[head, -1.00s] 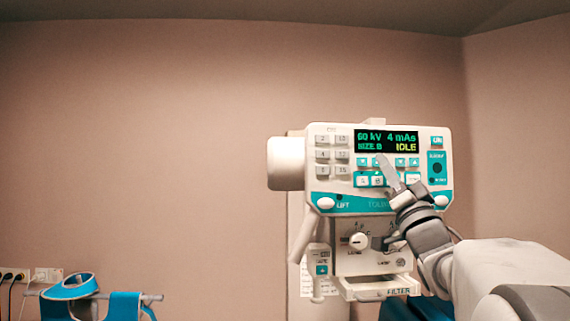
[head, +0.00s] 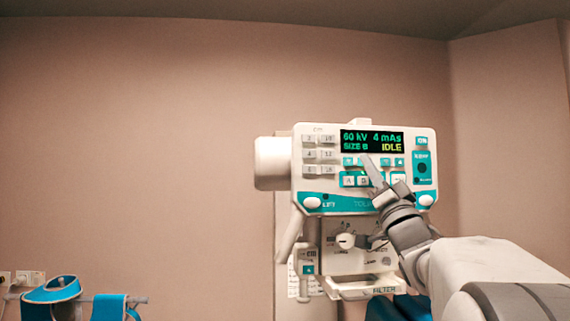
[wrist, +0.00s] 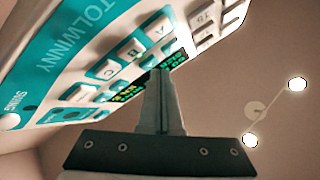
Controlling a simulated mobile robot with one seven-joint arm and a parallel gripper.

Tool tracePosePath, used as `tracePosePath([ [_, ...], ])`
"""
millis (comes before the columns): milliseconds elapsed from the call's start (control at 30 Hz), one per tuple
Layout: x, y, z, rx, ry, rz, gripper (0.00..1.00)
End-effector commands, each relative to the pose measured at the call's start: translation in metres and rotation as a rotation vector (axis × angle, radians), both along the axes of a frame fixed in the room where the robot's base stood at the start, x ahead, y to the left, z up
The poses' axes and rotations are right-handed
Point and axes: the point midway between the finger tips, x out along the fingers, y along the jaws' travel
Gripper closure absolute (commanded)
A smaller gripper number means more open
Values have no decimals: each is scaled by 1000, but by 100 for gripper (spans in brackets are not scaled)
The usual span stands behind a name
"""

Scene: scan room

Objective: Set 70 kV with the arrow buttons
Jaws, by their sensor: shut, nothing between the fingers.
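The control panel (head: 310,182) of the X-ray unit is white and teal. Its display (head: 372,142) reads 60 kV, 4 mAs, SIZE B and IDLE. A row of small teal arrow buttons (head: 348,161) sits under the display, with larger buttons below it. My gripper (head: 365,158) is shut and empty, its tip in front of the arrow row near the left-hand buttons. It hides part of that row; I cannot tell whether it touches a button. In the wrist view the shut fingers (wrist: 160,75) point at the panel, and the display (wrist: 125,93) is partly hidden behind them.
A grey keypad (head: 318,154) is on the panel's left, and a teal-framed key (head: 422,168) on its right. Below are a knob (head: 346,241) and a filter tray (head: 365,290). Blue aprons (head: 52,290) hang at lower left. The wall left of the unit is clear.

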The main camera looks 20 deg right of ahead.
Motion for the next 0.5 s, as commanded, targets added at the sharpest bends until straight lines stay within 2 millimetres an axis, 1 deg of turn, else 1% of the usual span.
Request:
tracePosePath([
  [500,5,-1,0,0,0,0,100],
])
